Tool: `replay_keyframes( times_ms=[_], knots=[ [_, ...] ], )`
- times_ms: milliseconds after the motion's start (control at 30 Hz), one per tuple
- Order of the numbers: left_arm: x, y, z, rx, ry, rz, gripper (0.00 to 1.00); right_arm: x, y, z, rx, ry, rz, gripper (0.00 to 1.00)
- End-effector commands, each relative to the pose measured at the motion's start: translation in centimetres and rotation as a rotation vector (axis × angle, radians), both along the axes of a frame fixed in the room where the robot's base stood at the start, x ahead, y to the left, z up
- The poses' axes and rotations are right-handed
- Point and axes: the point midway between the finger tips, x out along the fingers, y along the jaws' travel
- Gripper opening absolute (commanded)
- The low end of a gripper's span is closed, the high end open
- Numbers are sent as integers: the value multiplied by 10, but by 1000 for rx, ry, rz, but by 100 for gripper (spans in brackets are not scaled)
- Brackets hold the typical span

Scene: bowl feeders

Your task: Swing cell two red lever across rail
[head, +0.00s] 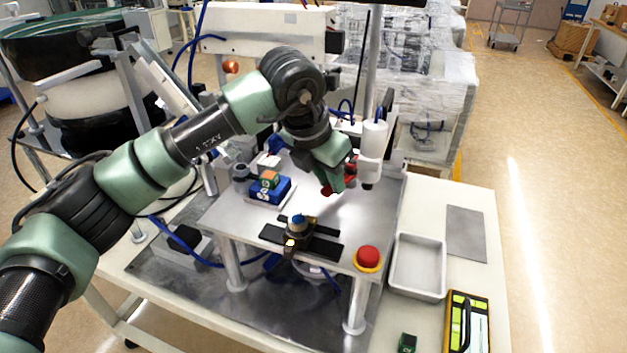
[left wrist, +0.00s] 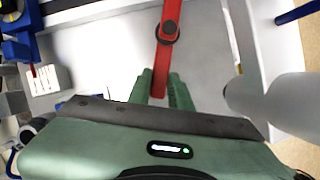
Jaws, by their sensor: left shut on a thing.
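The red lever (left wrist: 167,35) runs from the top of the left wrist view down between the fingers of my left gripper (left wrist: 160,88). It has a dark round pivot or knob partway along it. The gripper is shut on the lever's near end. In the head view my left gripper (head: 336,183) points down over the steel plate, and small red parts of the lever (head: 351,166) show beside it. The arm hides most of the lever and any rail under it there. My right gripper is not in view.
A white cylinder (head: 374,139) stands close right of the gripper.

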Motion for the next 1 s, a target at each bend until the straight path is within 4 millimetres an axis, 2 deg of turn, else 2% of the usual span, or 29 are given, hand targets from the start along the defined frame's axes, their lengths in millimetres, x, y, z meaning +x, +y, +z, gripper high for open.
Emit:
replay_keyframes(
  times_ms=[433, 467, 533, 867, 1000],
  knots=[
    [1, -3, 4, -4, -7, 8, 0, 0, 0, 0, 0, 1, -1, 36],
    [1, -3, 4, -5, -7, 8, 23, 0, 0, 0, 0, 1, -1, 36],
    [1, -3, 3, -4, -7, 8, 42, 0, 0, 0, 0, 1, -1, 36],
    [0, -3, 2, -1, -3, 6, 42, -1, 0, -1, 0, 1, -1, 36],
    [-3, 1, 14, -1, -6, 7, 42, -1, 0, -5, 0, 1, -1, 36]
  ],
)
